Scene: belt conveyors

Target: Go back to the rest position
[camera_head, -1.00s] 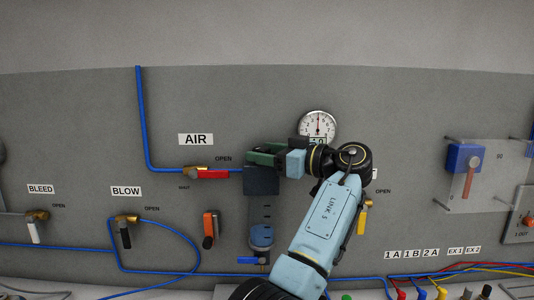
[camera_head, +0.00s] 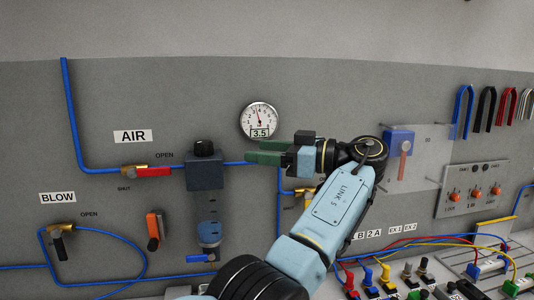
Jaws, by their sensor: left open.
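My left gripper (camera_head: 256,151) is open and empty, with green fingers pointing left. It shows just below the round gauge (camera_head: 259,119) and to the right of the dark regulator (camera_head: 205,173) with its black knob (camera_head: 203,148). A gap shows between the fingers and the regulator. My light blue arm reaches up from the bottom middle and hides part of the panel. My right gripper is not in view.
The grey wall panel (camera_head: 100,105) carries a red-handled AIR valve (camera_head: 152,172), a BLOW valve (camera_head: 58,246) and blue tubing. A clear plate (camera_head: 430,150) stands out at right. Coloured connectors and cables crowd the lower right.

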